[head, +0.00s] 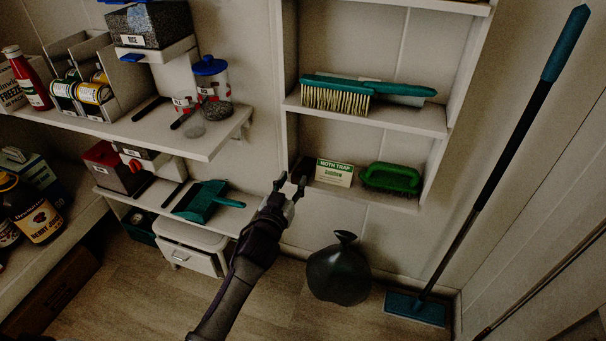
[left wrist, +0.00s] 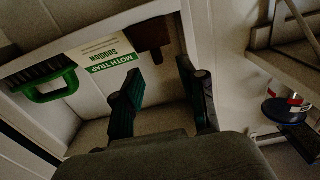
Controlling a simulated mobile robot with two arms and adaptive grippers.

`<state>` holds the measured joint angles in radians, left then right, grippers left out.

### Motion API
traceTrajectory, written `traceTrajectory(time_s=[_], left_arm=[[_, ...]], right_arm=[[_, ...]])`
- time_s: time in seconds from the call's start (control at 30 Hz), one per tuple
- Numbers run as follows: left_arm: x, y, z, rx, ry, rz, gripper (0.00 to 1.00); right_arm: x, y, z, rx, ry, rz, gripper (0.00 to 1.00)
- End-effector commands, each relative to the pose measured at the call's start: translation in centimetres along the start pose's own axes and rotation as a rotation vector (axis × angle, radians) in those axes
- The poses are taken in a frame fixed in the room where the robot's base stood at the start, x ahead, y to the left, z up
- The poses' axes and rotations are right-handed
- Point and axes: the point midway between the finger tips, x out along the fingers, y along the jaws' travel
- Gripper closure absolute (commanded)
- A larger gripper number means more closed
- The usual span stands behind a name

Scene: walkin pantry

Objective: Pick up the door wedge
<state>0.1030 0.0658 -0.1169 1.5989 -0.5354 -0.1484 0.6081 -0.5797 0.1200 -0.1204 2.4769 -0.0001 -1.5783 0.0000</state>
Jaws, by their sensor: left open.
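A dark brown block, which looks like the door wedge (left wrist: 151,36), sits on the lowest shelf of the wall unit, beside the moth trap box (left wrist: 105,60). In the head view the wedge (head: 305,167) shows as a dark shape just behind my left fingertips, partly hidden by them. My left gripper (head: 290,184) is open and empty at the left end of that shelf. In the left wrist view its two fingers (left wrist: 170,85) stand apart, with the wedge beyond them and a visible gap. My right gripper is not in view.
The moth trap box (head: 334,173) and a green scrubbing brush (head: 391,179) share the shelf, to the right. The unit's left side panel (head: 290,60) and the shelf above (head: 420,116) bound the space. A black bag (head: 338,274) stands on the floor below.

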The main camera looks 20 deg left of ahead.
Motion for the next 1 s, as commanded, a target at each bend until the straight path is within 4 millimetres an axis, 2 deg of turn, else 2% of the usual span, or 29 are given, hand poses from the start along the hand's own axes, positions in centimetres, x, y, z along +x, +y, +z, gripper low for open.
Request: traceTrajectory(time_s=[0.17, 0.43, 0.73, 0.9, 1.0], left_arm=[[1.4, 0.0, 0.2, 0.001, 0.001, 0.000, 0.58], [5.1, 0.1, 0.4, 0.002, 0.000, 0.000, 0.58], [5.5, 0.1, 0.4, 0.001, -0.001, 0.000, 0.58], [5.5, 0.1, 0.4, 0.001, -0.001, 0.000, 0.87], [5.5, 0.1, 0.4, 0.001, -0.001, 0.000, 1.00]], right_arm=[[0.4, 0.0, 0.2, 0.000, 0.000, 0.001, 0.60], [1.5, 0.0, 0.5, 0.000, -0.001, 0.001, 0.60], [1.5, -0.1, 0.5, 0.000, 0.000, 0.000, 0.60], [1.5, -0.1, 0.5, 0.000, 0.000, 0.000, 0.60], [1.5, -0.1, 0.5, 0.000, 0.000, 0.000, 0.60]])
